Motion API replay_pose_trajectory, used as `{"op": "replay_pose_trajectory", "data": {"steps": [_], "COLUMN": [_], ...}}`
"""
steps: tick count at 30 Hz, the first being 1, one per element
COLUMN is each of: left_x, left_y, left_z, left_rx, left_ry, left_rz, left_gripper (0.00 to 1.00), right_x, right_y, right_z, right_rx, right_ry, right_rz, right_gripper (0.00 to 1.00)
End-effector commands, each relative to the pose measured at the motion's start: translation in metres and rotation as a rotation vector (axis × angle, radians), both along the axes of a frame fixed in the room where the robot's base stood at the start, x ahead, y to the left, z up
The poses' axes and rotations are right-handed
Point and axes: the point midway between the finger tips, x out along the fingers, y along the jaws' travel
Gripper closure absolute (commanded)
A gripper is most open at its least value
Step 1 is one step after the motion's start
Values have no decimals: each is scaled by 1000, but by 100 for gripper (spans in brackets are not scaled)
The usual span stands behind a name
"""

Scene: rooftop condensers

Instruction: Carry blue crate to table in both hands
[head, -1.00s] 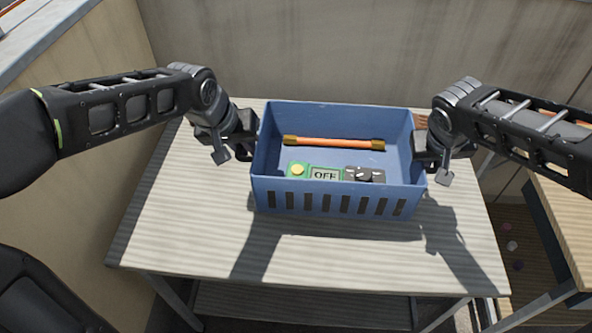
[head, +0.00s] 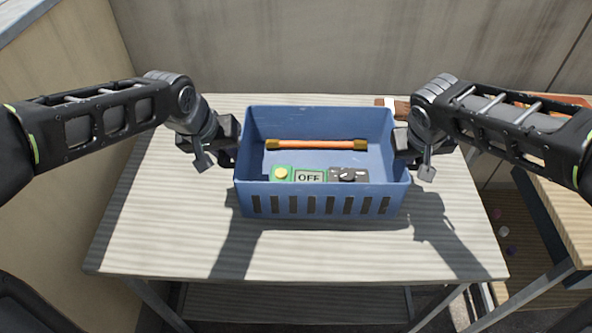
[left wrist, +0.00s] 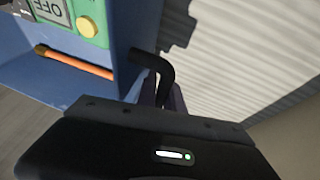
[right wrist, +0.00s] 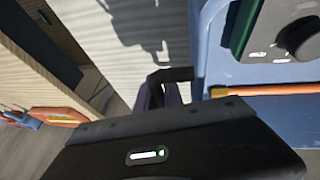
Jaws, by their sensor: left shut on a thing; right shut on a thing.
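The blue crate (head: 318,190) is level above or on the pale slatted table (head: 150,240); I cannot tell whether its bottom touches. A dark bent handle (left wrist: 158,68) shows in the left wrist view, with the fingers partly hidden behind the wrist housing.
A brown and white item (head: 392,103) lies at the table's back edge, partly behind my right gripper. A wooden bench (head: 560,205) stands at the right, with orange items on it. A wall (head: 300,50) rises behind the table. Table surface is bare left and in front.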

Motion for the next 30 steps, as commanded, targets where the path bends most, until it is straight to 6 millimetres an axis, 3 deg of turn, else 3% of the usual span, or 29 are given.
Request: {"op": "replay_pose_trajectory", "data": {"steps": [16,30], "left_x": [1,1], "left_y": [0,0], "left_z": [-2,-29], "left_rx": [0,0], "left_ry": [-4,-4], "left_rz": [-1,-1], "left_gripper": [100,100], "right_x": [1,1], "right_y": [0,0], "right_z": [-2,-29], "right_rx": [0,0], "right_ry": [-4,-4], "right_rz": [1,1], "right_gripper": [100,100]}}
